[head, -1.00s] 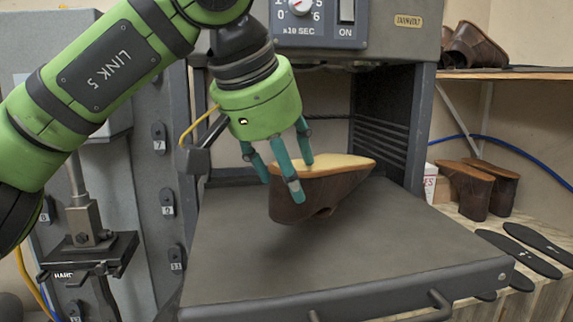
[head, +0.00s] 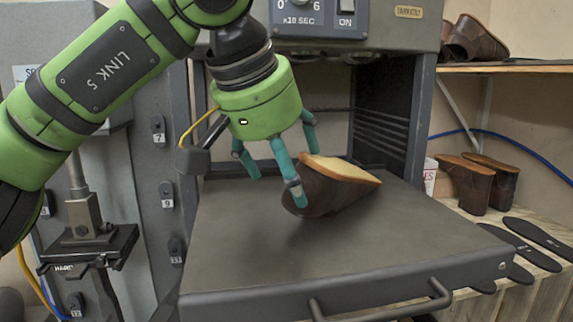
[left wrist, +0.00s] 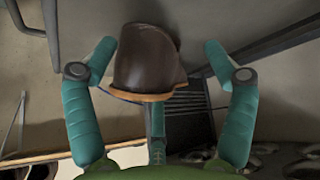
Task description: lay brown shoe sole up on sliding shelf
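The brown shoe (head: 335,192) is on or just over the sliding shelf (head: 240,255), its tan sole facing up and slightly tilted. Whether all of its underside touches the shelf is hard to tell. My left gripper (head: 284,178) is open just above and left of the shoe, its teal fingers spread. One finger passes in front of the shoe's near end. In the left wrist view the brown shoe (left wrist: 148,58) shows between the spread fingers, with visible gaps on both sides. My right gripper is not in view.
The machine's side posts flank the opening behind the shelf. A handle (head: 385,308) runs along the shelf's front. At right, a pair of brown shoes (head: 480,180) and several black soles (head: 540,238) lie on a slatted bench. The shelf's front and left are bare.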

